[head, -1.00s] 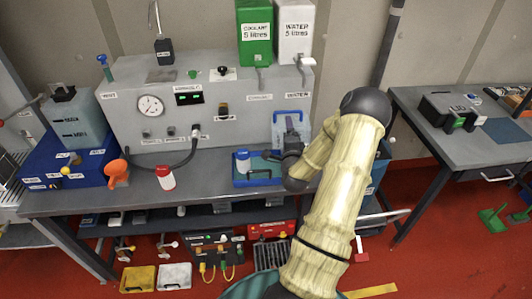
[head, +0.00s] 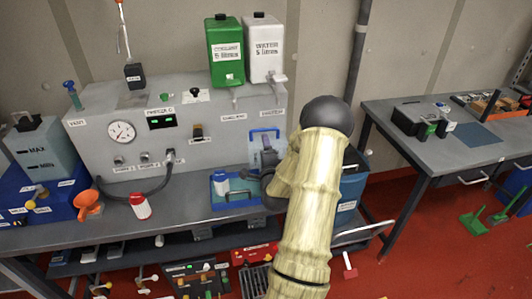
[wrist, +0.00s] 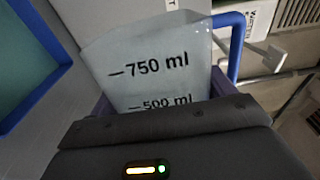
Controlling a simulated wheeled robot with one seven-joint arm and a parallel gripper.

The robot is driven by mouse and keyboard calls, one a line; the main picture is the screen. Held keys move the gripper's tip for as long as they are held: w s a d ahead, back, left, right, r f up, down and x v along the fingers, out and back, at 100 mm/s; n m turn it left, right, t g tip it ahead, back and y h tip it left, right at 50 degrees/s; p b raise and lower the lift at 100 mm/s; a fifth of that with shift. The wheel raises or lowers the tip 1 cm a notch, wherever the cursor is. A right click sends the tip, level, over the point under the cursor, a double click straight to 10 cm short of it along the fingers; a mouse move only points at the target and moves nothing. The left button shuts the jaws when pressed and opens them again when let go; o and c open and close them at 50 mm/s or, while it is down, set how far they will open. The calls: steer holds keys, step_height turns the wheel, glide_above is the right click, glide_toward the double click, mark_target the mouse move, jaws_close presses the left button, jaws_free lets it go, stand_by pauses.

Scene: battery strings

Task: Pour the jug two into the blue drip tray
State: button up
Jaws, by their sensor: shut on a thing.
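A translucent grey jug (head: 266,148) with a blue handle stands roughly upright at the right end of the bench, by the grey panel. The wrist view shows the jug (wrist: 150,65) close up, with 750 ml and 500 ml marks; its number is not readable. My gripper (head: 262,176) is shut on the jug, its dark body low in the wrist view; my arm partly hides the fingers. The blue drip tray (head: 236,202) lies on the bench just left of and in front of the jug. Its blue rim (wrist: 42,92) also appears at left in the wrist view.
A white, blue-topped container (head: 220,184) stands in the tray. A red-and-white bottle (head: 140,205) and an orange funnel (head: 88,203) stand farther left. Green (head: 224,50) and white (head: 264,48) canisters sit above the panel. A second bench (head: 440,120) is at right.

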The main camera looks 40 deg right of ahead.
steer(key=f+m, duration=0.1)
steer(key=m, duration=0.2)
steer(key=shift+s+d+f, duration=0.2)
steer(key=shift+d+f, duration=0.1)
steer(key=shift+f, duration=0.05)
steer(key=m, duration=0.1)
steer(key=f+m, duration=0.1)
steer(key=m, duration=0.1)
steer(key=f+m, duration=0.1)
steer(key=shift+s+d+p, duration=0.25)
steer(key=shift+d+p, duration=0.1)
steer(key=shift+s+d+f+m, duration=0.35)
steer(key=shift+d+m, duration=0.15)
steer(key=shift+m, duration=1.35)
steer(key=shift+s+d+f+m, duration=0.25)
steer(key=shift+s+d+m, duration=0.2)
steer(key=shift+m, duration=1.45)
steer(key=shift+s+d+f+m, duration=0.3)
steer(key=shift+d+m, duration=0.2)
steer(key=shift+m, duration=1.35)
